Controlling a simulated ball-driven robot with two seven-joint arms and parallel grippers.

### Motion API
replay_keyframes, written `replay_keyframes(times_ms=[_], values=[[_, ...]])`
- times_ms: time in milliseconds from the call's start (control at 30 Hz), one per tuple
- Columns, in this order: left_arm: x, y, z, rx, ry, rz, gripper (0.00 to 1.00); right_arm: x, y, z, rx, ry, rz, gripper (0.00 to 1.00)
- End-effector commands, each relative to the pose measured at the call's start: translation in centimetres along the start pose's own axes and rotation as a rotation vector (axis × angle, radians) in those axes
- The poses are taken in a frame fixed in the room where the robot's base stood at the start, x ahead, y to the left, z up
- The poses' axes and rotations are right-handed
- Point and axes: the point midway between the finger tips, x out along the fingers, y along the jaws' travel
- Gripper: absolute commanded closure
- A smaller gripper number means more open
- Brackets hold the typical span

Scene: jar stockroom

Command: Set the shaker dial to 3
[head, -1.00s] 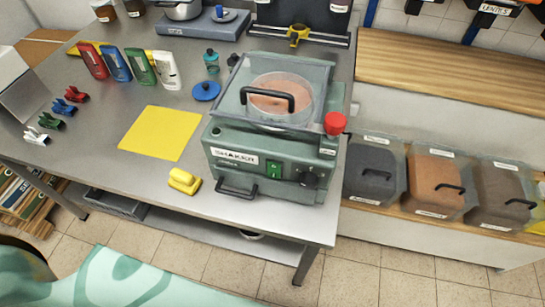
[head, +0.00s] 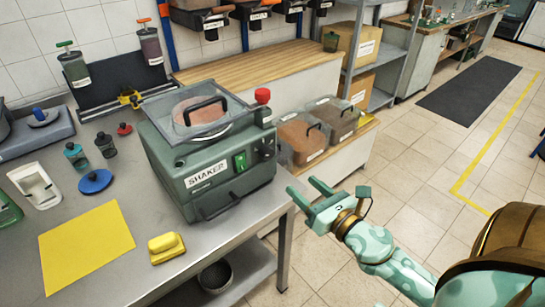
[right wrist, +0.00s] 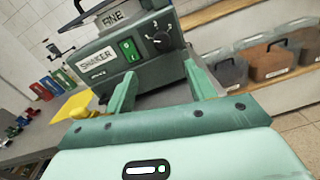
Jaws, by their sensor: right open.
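The green shaker (head: 215,165) stands at the table's right edge, with a clear lid over a round sieve. Its green switch (head: 240,161) and black dial (head: 265,148) are on the front face. In the right wrist view the dial (right wrist: 160,40) shows as a dark knob with white marks around it, right of the switch; I cannot read its setting. My right gripper (head: 304,188) is open and empty, in front of the shaker and apart from it. In the right wrist view the dial lies beyond and between its fingers (right wrist: 160,78). My left gripper is out of view.
A red knob (head: 263,96) stands at the shaker's right corner. A yellow block (head: 166,247) and a yellow mat (head: 86,244) lie on the table left of it. Bins (head: 301,139) stand on a low shelf at right.

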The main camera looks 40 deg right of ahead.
Motion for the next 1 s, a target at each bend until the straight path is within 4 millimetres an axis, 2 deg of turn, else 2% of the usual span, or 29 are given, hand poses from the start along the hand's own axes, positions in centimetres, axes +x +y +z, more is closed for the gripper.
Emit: replay_keyframes(times_ms=[33, 200, 400, 500, 700, 967, 1000], values=[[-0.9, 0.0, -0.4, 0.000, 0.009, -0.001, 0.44, 1.2, 0.1, 0.8, 0.000, -0.007, 0.003, 0.45], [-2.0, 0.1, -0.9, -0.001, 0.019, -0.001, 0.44, 5.7, 0.1, 0.7, 0.002, -0.006, 0.001, 0.45], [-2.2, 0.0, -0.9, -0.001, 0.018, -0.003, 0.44, 10.3, 0.0, 0.2, 0.005, -0.003, -0.001, 0.45], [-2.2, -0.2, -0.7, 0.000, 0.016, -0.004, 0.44, 11.9, -0.1, 0.1, 0.005, -0.002, -0.002, 0.45], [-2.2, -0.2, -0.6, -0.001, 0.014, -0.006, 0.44, 13.4, -0.1, 0.0, 0.007, 0.000, -0.002, 0.45], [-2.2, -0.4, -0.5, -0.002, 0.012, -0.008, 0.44, 13.5, 0.0, 0.0, 0.007, 0.001, -0.001, 0.45], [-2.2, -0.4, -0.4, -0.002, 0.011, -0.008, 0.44, 13.5, 0.0, 0.0, 0.007, 0.001, -0.001, 0.53]])
